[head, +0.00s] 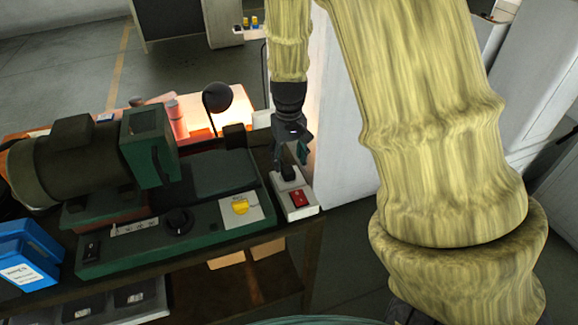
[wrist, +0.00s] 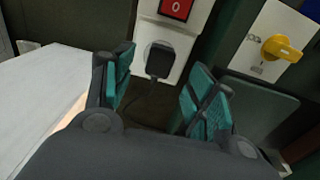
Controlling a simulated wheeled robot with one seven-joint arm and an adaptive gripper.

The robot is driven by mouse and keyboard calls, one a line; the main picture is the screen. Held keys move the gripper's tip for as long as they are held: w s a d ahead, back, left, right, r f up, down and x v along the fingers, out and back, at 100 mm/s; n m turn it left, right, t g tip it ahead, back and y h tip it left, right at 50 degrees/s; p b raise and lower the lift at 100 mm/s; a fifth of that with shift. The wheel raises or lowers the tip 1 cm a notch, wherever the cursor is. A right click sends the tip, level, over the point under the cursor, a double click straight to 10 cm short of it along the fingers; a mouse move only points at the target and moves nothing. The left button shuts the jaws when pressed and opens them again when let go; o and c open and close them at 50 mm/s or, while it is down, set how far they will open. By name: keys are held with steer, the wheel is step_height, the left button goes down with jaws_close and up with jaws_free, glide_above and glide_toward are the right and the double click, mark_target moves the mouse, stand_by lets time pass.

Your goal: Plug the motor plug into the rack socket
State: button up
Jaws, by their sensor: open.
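The black motor plug (wrist: 160,60) sits against a round grey rack socket (wrist: 148,48) on a white socket strip (wrist: 182,42). I cannot tell how deeply it is seated. A dark cable hangs from it. My gripper (wrist: 164,78) is open, with its teal-padded fingers on either side of the line to the plug and apart from it. In the head view my gripper (head: 291,158) hangs over the far end of the strip (head: 298,211), partly hiding it, and the plug (head: 289,174) shows dark just below.
A red switch (head: 298,198) is on the strip's near end. A green machine with a motor (head: 75,160) and a yellow knob (head: 240,206) stands left of it. A lamp (head: 217,98) stands behind. A white panel (head: 345,130) is close on the right.

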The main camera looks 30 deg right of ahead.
step_height(320, 180, up, 7)
steer(key=shift+f, duration=0.15)
stand_by(0.7)
